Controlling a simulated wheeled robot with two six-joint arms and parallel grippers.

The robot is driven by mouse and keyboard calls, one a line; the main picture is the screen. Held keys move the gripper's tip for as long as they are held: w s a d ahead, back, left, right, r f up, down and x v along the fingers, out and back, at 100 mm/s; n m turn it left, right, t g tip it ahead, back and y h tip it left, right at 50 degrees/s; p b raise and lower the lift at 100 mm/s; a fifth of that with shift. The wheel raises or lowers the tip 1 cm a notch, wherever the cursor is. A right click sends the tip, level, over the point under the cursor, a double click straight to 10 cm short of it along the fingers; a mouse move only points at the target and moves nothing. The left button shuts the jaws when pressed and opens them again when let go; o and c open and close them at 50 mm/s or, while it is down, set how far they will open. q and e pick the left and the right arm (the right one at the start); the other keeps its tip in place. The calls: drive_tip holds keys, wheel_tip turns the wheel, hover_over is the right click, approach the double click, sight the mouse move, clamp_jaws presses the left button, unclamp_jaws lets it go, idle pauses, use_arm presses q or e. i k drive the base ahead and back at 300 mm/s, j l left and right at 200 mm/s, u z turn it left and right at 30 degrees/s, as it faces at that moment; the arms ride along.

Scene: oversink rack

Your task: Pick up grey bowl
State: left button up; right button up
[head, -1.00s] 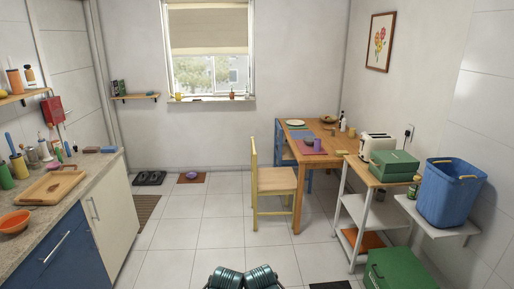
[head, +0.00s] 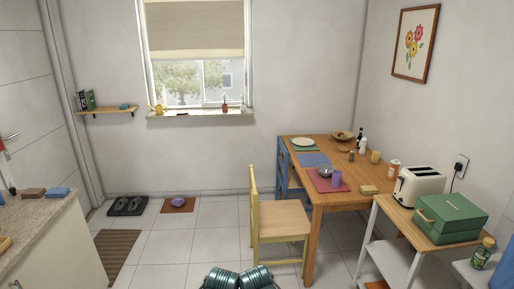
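A small grey bowl (head: 325,172) stands on a red placemat (head: 328,180) on the wooden table (head: 350,195), right of centre. A purple cup (head: 337,179) stands just to its right, close to it. Two teal ribbed parts of my own arms show at the bottom edge of the head view. My grippers are not in the picture, and nothing is seen in them.
A yellow chair (head: 279,218) stands at the table's left side, and a blue chair (head: 285,170) behind it. A shelf unit with a toaster (head: 419,186) and green box (head: 450,217) is at right. A counter (head: 35,225) is at left. Tiled floor between is clear.

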sight(324, 170)
drive_tip(key=i, duration=1.05)
drive_tip(key=i+z, duration=0.1)
drive_tip(key=i, duration=0.95)
drive_tip(key=i+j, duration=0.2)
drive_tip(key=i, duration=0.85)
